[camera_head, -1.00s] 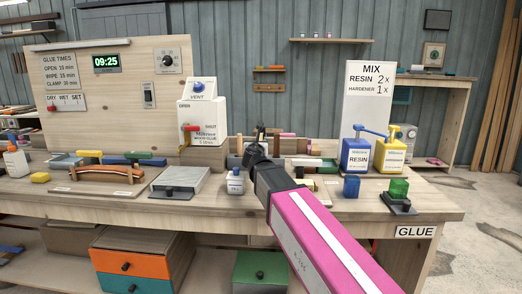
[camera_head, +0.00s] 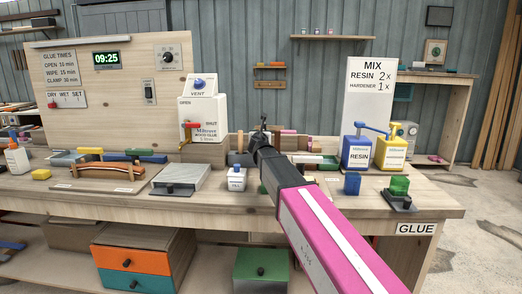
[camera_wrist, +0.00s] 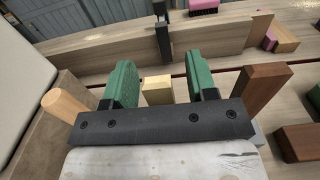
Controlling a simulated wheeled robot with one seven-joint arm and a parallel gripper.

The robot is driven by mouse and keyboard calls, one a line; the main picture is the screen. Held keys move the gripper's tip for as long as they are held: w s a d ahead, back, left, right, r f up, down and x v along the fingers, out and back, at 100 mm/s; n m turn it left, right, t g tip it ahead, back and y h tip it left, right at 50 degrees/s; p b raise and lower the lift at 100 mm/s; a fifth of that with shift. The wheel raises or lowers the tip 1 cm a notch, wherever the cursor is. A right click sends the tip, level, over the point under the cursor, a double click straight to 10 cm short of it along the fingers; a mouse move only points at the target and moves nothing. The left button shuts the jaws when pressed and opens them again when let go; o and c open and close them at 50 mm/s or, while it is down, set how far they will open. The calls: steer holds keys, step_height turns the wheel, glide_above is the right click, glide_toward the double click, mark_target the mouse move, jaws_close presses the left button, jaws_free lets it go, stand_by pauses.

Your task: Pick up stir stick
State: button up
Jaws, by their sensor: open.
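My gripper (camera_head: 262,132) reaches over the back of the bench, just right of the white glue box. In the wrist view its two green fingers (camera_wrist: 163,86) are apart. A short pale wooden piece (camera_wrist: 157,90) shows between them; I cannot tell whether it is the stir stick's end or whether it touches a finger. A round pale wooden rod (camera_wrist: 66,106) stands out left of the fingers. I cannot clearly identify the stir stick in either view; my arm hides part of the bench in the head view.
The glue box (camera_head: 203,118) stands left of my gripper, and a small white pot (camera_head: 236,179) sits in front. Blue resin (camera_head: 357,153) and yellow hardener (camera_head: 393,153) containers stand right. A dark upright post (camera_wrist: 163,42) and reddish-brown blocks (camera_wrist: 262,88) are close to the fingers.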

steer(key=shift+w, duration=0.1)
jaws_close()
